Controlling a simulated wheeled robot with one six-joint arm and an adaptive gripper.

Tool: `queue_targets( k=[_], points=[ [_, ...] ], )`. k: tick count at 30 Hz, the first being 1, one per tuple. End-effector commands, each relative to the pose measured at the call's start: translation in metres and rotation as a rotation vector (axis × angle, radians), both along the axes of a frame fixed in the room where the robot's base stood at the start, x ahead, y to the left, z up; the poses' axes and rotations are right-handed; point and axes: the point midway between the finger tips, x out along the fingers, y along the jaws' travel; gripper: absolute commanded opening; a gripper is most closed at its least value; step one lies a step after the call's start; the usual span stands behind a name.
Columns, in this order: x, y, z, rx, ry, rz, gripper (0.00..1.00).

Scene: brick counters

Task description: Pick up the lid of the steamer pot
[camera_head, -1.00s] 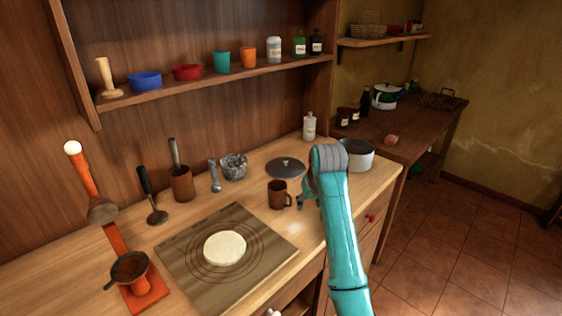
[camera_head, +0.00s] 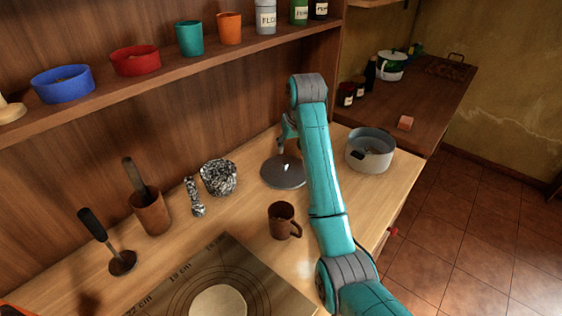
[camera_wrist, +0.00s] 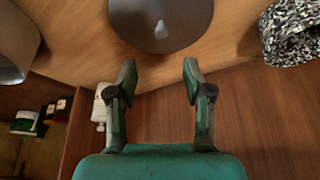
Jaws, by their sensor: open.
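The lid (camera_head: 278,176) is a dark grey disc with a small light knob and lies flat on the wooden counter. In the wrist view the lid (camera_wrist: 150,12) is at the top centre, partly cut off, with its knob showing. The open pot (camera_head: 370,160), pale outside and grey inside, stands to the right of the lid; its side shows at the left of the wrist view (camera_wrist: 12,50). My gripper (camera_wrist: 159,72) is open and empty, its fingers apart and short of the knob. In the head view my gripper (camera_head: 288,135) is above the lid's far side, partly hidden by my arm.
A brown mug (camera_head: 281,221) stands in front of the lid. A speckled bowl (camera_head: 218,177) is to its left, with a speckled pestle-like piece (camera_head: 195,197). The wall shelf (camera_head: 170,92) overhangs the counter's back. A white bottle (camera_wrist: 99,108) shows in the wrist view.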

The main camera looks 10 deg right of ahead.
Motion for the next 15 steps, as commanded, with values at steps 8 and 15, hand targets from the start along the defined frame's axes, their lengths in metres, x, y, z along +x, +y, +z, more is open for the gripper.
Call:
queue_targets(
  k=[8, 15],
  points=[
    [0.014, 0.001, -0.036, 0.000, 0.004, 0.000, 0.51],
    [0.020, 0.002, -0.052, 0.000, 0.002, 0.000, 0.51]
  ],
)
